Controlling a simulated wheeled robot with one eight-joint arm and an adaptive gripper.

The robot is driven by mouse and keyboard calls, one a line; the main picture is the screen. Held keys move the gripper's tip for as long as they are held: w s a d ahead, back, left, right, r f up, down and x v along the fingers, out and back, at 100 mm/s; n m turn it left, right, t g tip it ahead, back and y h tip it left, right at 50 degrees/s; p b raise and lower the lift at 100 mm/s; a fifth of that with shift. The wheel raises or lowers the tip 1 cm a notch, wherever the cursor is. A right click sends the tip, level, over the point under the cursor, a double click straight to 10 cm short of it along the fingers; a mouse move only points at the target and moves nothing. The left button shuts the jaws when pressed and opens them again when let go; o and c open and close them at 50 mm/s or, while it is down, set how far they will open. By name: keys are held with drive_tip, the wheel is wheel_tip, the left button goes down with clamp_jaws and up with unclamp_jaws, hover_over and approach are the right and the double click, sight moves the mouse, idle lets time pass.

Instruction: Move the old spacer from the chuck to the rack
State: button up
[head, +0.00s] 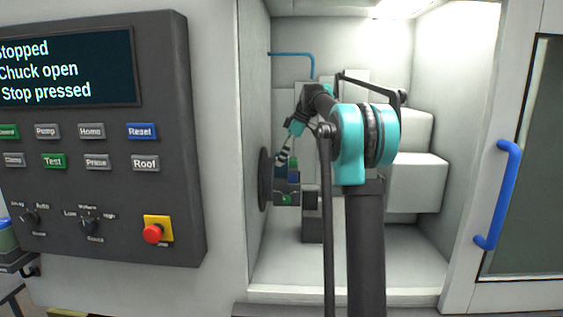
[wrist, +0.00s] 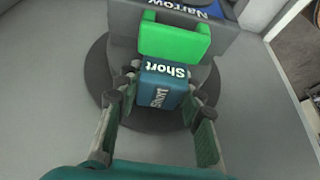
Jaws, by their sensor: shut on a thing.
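A dark blue block marked "Short" (wrist: 162,82), which looks like the spacer, sits between the fingers of my gripper (wrist: 160,98) in the wrist view. The gripper is shut on it. I cannot tell whether the blue block touches the green one. The round dark chuck (wrist: 113,62) lies behind them. In the head view the chuck (head: 264,180) is on the left wall of the machine, and my gripper (head: 283,155) is beside it, small and partly hidden. No rack is identifiable.
The control panel (head: 95,140) reads "Stopped", "Chuck open", "Stop pressed". The door with a blue handle (head: 507,190) stands at the right. A blue pipe (head: 295,54) and pale blocks (head: 415,180) are inside. The chamber floor (head: 410,270) is clear.

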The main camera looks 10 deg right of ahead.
drive_tip(key=shift+r, duration=1.9)
